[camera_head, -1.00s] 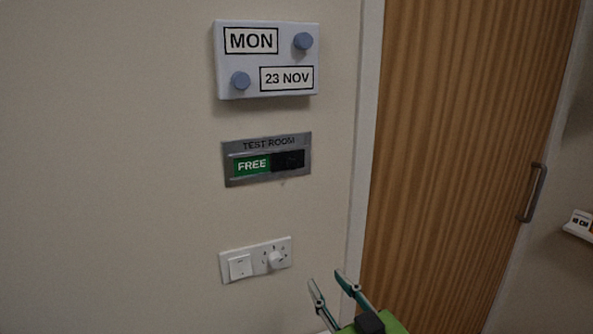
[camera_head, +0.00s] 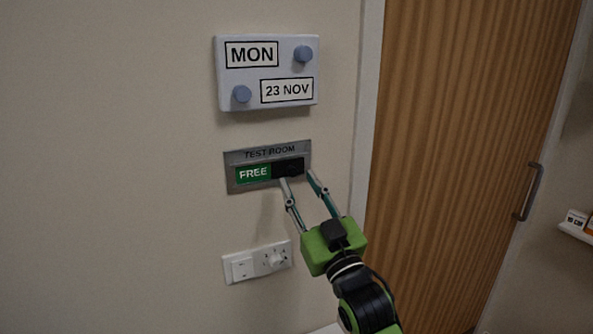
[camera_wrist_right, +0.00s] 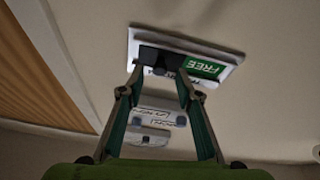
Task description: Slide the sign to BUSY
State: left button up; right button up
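The sign (camera_head: 240,156) is a grey plate on the wall, lettered TEST ROOM. Its window shows green FREE on the left, and a black slider (camera_head: 284,168) covers the right part. My right gripper (camera_head: 297,177) is open, with its fingertips at the lower edge of the black slider, one on each side of it. In the right wrist view the sign (camera_wrist_right: 237,57) appears upside down, and the black slider (camera_wrist_right: 160,56) lies between the tips of the open right gripper (camera_wrist_right: 158,72). I cannot tell whether the fingers touch it. My left gripper is not in view.
A calendar box (camera_head: 228,71) with two blue knobs is on the wall above the sign. A switch plate (camera_head: 231,268) with a dial is below it. A wooden door (camera_head: 450,150) with a handle (camera_head: 531,190) stands to the right. The wall to the left is clear.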

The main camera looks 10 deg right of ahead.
aim_at(291, 170)
jog(key=shift+x, duration=1.2)
